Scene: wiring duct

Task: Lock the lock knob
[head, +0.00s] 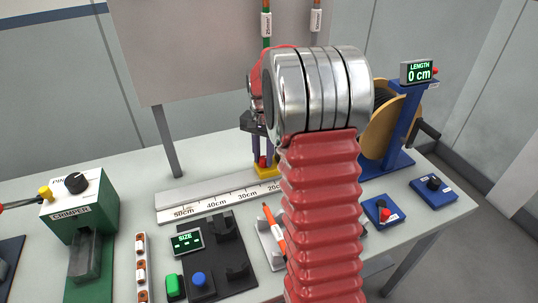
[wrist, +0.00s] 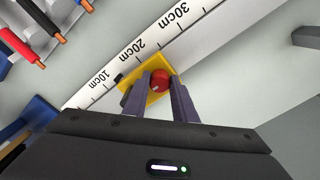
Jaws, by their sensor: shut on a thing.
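The lock knob is a round red knob (wrist: 160,80) on a yellow block (wrist: 137,101) at the ruler. In the wrist view the two dark purple fingers of my gripper (wrist: 158,85) stand on either side of the knob and are shut on it. In the head view the red knob (head: 262,161) and yellow block (head: 265,171) show small at the ruler's right end, under my gripper (head: 261,156). My own red-sleeved arm covers much of that view. I cannot tell the knob's turn angle.
A ruler (head: 196,203) marked in cm runs along the table. Behind my arm is a blue stand (head: 404,124) with a length display (head: 418,72) reading 0 cm. A green crimper (head: 93,228) stands left. A dark size board (head: 213,250) lies in front of the ruler.

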